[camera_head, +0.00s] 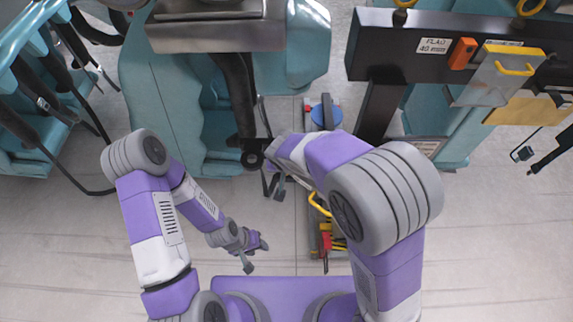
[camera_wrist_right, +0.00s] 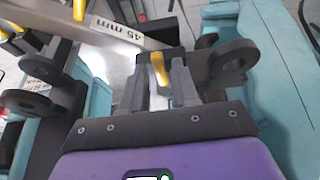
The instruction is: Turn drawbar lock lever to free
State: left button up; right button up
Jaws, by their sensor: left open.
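The drawbar (camera_head: 238,100) is a dark bar between teal blocks, ending in an eye (camera_head: 252,160). A dark eye also shows at the right of the right wrist view (camera_wrist_right: 236,60). A yellow handle (camera_wrist_right: 160,69), which may be the lock lever, stands between the two grey fingertips of my right gripper (camera_wrist_right: 160,82). I cannot tell whether the fingers press on it. In the head view the right arm covers that handle and most of the right gripper. My left gripper (camera_head: 256,255) is open and empty, low and left of the drawbar eye.
A grey bar marked 45 mm (camera_wrist_right: 120,32) and a dark forked part (camera_wrist_right: 32,102) lie left of the right gripper. A dark beam (camera_head: 385,45) with an orange block (camera_head: 462,53) and a yellow-handled metal plate (camera_head: 498,78) stands at upper right. A tray (camera_head: 313,238) with tools lies near my base.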

grip_shut()
jog(key=shift+d, duration=0.1)
jog(key=d+n+y, duration=0.1)
jog(key=n, duration=0.2)
jog(key=w+d+n+g+y+p, duration=0.1)
jog(key=n, duration=0.2)
jog(key=w+d+n+y+p, duration=0.1)
jog(key=d+n, duration=0.1)
jog(key=n, duration=0.2)
jog(key=shift+d+r+g, duration=0.1)
jog(key=shift+g, duration=0.3)
jog(key=shift+w+d+n+g+y+p, duration=0.1)
jog(key=shift+w+n+g+y+p, duration=0.25)
jog(key=shift+n, duration=0.3)
jog(key=shift+w+d+n+g+y+p, duration=0.1)
jog(key=shift+w+d+n+p, duration=0.1)
jog(key=shift+n+p, duration=0.35)
jog(key=shift+w+d+n+g+y+p, duration=0.15)
jog(key=shift+w+n+p, duration=0.1)
jog(key=shift+n, duration=0.55)
jog(key=shift+a, duration=0.1)
jog(key=shift+o, duration=1.3)
grip_release()
